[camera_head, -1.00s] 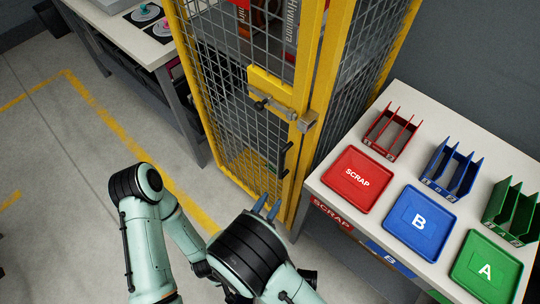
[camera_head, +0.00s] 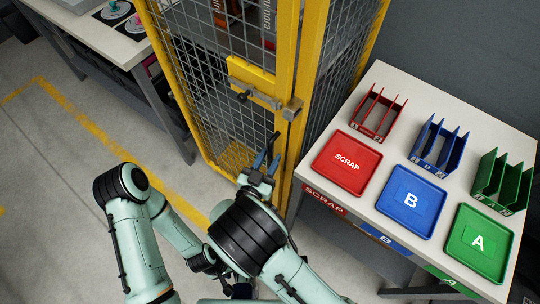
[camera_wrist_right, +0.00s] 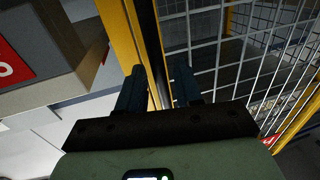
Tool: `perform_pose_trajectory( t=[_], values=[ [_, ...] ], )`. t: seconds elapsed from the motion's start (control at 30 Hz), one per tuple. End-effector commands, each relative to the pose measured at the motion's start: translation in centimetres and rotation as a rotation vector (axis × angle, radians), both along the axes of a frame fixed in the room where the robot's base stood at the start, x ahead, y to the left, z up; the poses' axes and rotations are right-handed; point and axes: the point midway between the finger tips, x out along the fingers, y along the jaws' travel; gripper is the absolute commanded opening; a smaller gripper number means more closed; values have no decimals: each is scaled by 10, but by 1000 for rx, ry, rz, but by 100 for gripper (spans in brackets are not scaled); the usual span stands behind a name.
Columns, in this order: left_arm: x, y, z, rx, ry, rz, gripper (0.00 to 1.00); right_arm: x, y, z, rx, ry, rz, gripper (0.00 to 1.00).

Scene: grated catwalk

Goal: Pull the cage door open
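The cage door (camera_head: 205,100) is a grey wire mesh panel in a yellow frame and looks closed against the yellow post. A latch (camera_head: 262,92) on a yellow plate reaches a metal bracket (camera_head: 292,108) on the post. A black handle (camera_head: 276,147) is below the latch. My right gripper (camera_head: 266,162) is at the handle's lower part. In the right wrist view its two fingers (camera_wrist_right: 158,90) are apart, with a dark upright bar between them, apparently the handle; I cannot tell whether they touch it. My left arm shows at lower left, but its gripper is not visible.
A table (camera_head: 385,205) with red, blue and green trays and racks stands close to the cage's right. Another table (camera_head: 125,45) is at upper left. Open floor with a yellow line (camera_head: 100,125) lies left of the door.

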Motion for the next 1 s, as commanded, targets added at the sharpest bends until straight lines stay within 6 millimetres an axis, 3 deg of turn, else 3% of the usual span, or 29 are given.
perform_pose_trajectory(
  t=[0.4, 0.43, 0.53, 1.0],
  values=[
    [0, 0, 0, 0, 0, 0, 50, 10, -5, 0, 0, 1, 1, 35],
    [0, 0, 0, 0, 0, 0, 50, 10, -5, 0, 0, 1, 1, 31],
    [0, 0, 0, 0, 0, 0, 50, 10, -4, 0, 0, 1, 1, 0],
    [0, 0, 0, 0, 0, 0, 50, 7, -3, 0, 0, 2, -2, 0]
  ],
)
